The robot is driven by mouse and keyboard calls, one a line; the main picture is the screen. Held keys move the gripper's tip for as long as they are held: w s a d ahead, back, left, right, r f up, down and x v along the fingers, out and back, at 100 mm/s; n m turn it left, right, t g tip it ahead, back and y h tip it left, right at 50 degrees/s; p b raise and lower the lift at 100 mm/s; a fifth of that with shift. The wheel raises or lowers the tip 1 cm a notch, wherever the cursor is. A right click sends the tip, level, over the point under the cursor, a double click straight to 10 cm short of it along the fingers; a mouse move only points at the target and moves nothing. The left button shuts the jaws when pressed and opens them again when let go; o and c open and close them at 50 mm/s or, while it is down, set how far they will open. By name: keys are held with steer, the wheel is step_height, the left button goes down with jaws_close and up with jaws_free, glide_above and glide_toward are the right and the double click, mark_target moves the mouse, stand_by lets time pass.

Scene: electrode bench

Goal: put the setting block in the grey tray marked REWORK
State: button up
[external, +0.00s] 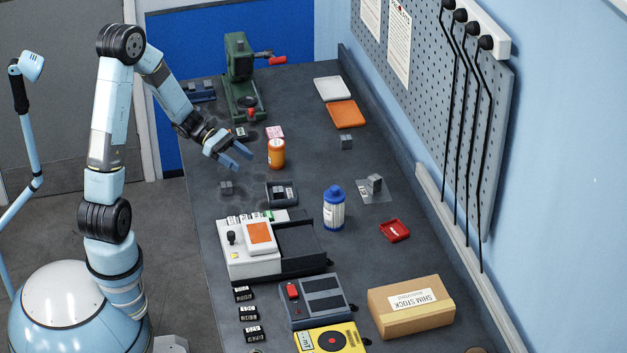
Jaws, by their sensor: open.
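My gripper (241,160) is open and empty above the left part of the bench, just left of an orange jar. Several small grey blocks could be the setting block: one block (226,187) lies below my gripper in the picture, another block (346,142) is right of the jar, and a block (375,183) stands on a thin grey sheet. I cannot tell which is the setting block. A light grey, flat tray (332,88) lies at the far end. A small dark grey holder (282,202) sits mid-bench. I cannot read REWORK on either.
The orange jar (277,154) and a blue-capped bottle (334,210) stand mid-bench. A green press (240,80), an orange tray (346,114) and a red tray (395,230) are around. Instruments and a cardboard box (411,307) crowd the near end.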

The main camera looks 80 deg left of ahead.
steer(key=s+d+r+m+g+y, duration=0.2)
steer(key=s+d+r+m+g, duration=0.2)
steer(key=d+m, duration=0.35)
steer(key=s+d+r+m+g+y, duration=0.1)
steer(key=s+d+r+m+g, duration=0.2)
steer(key=s+d+r+m, duration=0.35)
steer(key=s+d+r+m+t+y, duration=0.2)
steer(key=s+d+r+m+y, duration=0.3)
steer(key=m, duration=0.8)
steer(key=s+r+y, duration=0.1)
steer(key=s+r, duration=0.2)
steer(key=s, duration=0.1)
steer(key=shift+s+d+t+y, duration=0.15)
steer(key=shift+s+t+y, duration=0.25)
